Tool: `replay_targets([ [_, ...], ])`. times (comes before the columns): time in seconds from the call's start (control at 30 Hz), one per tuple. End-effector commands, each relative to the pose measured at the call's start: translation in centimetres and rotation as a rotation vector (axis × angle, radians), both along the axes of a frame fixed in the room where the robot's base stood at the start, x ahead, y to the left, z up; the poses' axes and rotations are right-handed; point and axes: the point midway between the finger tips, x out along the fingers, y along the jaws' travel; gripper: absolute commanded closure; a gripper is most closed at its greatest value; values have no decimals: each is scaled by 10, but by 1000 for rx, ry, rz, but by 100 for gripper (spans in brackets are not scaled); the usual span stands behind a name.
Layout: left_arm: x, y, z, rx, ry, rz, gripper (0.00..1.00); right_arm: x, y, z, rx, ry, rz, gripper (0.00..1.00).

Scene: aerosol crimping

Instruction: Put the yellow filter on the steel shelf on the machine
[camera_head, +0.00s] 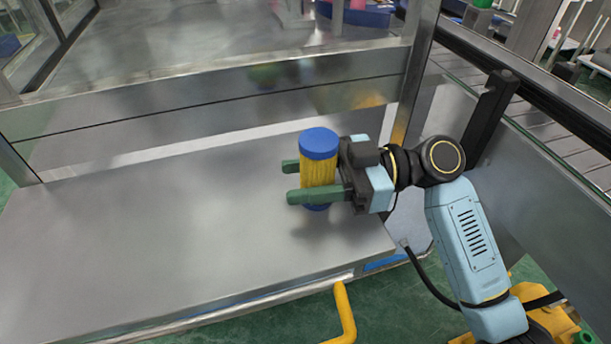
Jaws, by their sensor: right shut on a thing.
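The yellow filter (318,171) has a ribbed yellow body with a blue cap on top and a blue rim at the bottom. It is upright over the right part of the steel shelf (150,245), with a soft shadow below it; I cannot tell for sure whether its base touches the shelf. My right gripper (303,182) comes in from the right, and its two green fingers are shut on the filter's body. The near finger hides part of the lower body. My left gripper is not in view.
A steel frame with a cross beam (215,95) rises behind the shelf, and a post stands at its right. A yellow bent handle (344,310) is below the front edge. The shelf's left and middle are bare. Rails run along the right.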

Motion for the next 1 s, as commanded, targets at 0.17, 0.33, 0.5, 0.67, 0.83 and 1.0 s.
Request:
replay_targets([
  [0.17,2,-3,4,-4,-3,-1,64,0,0,-2,0,-1,0,82],
  [0.33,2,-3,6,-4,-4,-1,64,0,0,-1,0,0,0,39],
  [0.5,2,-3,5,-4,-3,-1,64,0,0,-1,0,0,0,36],
  [0.67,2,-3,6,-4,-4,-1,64,0,0,-1,0,0,0,36],
  [0.83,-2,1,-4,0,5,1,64,3,-11,0,-3,0,-4,36],
  [1.0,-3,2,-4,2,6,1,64,10,-48,0,-3,0,-4,36],
])
